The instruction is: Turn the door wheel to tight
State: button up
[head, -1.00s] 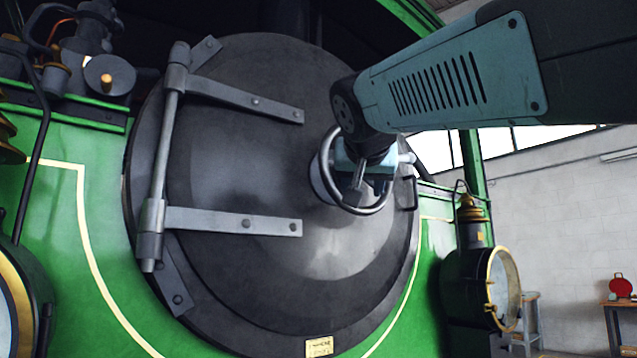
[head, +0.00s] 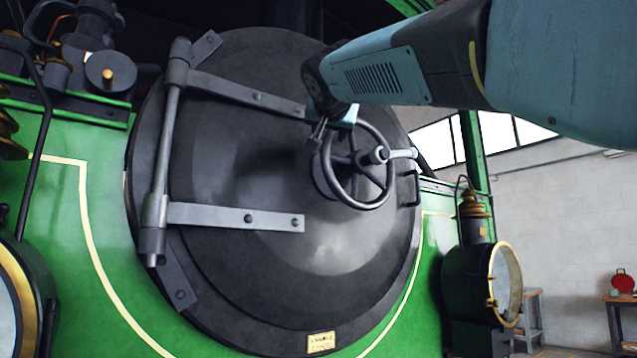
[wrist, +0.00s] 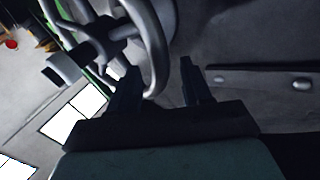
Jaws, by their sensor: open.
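The door wheel (head: 390,188) is a dark metal ring with spokes and a hub, at the right of the centre of the round black door (head: 250,265). A pale handle (head: 402,154) sticks out at its hub. My gripper (head: 318,137) is at the wheel's upper left rim in the head view. In the wrist view the two dark fingers (wrist: 160,85) are apart, with the wheel's rim (wrist: 152,45) passing between them near the left finger. Whether a finger touches the rim cannot be told. The hub (wrist: 85,52) shows at the upper left there.
Two hinge straps (head: 240,218) cross the door's left side. A dark bracket (head: 410,188) stands on the door's right edge. A round lamp (head: 505,283) is on the right of the green front (head: 90,200). Free floor lies beyond, near a small table.

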jog(key=shift+w, duration=2.6)
jog(key=shift+s, duration=0.1)
grip_shut()
jog(key=shift+d, duration=0.15)
